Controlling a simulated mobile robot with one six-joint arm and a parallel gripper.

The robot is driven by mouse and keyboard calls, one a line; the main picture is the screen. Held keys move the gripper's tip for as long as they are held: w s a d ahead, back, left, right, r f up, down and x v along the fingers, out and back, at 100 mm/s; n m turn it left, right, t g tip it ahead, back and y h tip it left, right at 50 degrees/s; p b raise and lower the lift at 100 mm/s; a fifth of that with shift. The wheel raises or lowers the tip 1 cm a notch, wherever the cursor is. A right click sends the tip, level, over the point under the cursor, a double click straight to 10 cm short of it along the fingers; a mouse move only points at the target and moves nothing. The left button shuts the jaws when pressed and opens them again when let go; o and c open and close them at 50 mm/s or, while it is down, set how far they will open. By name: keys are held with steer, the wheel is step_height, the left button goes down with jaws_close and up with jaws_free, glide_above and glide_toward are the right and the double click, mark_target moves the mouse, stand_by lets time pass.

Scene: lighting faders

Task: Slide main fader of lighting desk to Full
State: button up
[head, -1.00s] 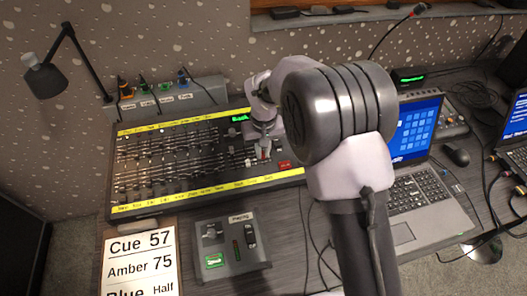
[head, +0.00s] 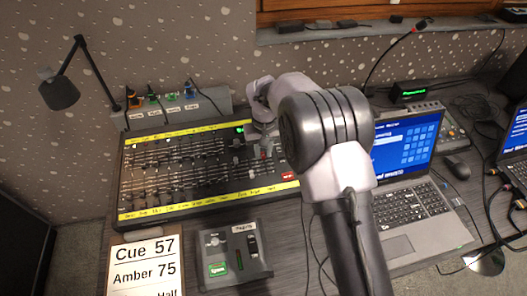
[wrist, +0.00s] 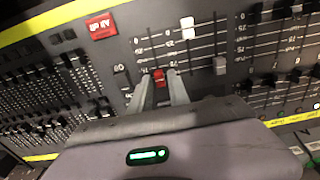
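The lighting desk (head: 180,174) is a black panel with yellow label strips along its top and bottom edges. A red fader knob (wrist: 159,77) sits partway along its slot; its label cannot be read. The knob also shows in the head view (head: 264,154). My gripper (wrist: 160,75) reaches down over the desk with one finger on each side of the red knob. The fingers look closed against it, with no clear gap. My arm hides the desk's right end in the head view.
A red button (wrist: 100,25) sits near the red knob. A small grey box (head: 238,255) and a cue sheet (head: 145,268) lie in front of the desk. A laptop (head: 410,195) stands to the right. A lamp (head: 62,90) stands behind at the left.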

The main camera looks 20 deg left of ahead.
step_height(320, 180, up, 3)
steer(key=shift+f+p, duration=0.1)
steer(key=shift+p, duration=0.95)
steer(key=shift+f, duration=0.1)
step_height(320, 180, up, 17)
steer(key=s+p, duration=0.1)
steer(key=p, duration=0.4)
steer(key=shift+s+d+p, duration=0.2)
steer(key=shift+d+p, duration=0.2)
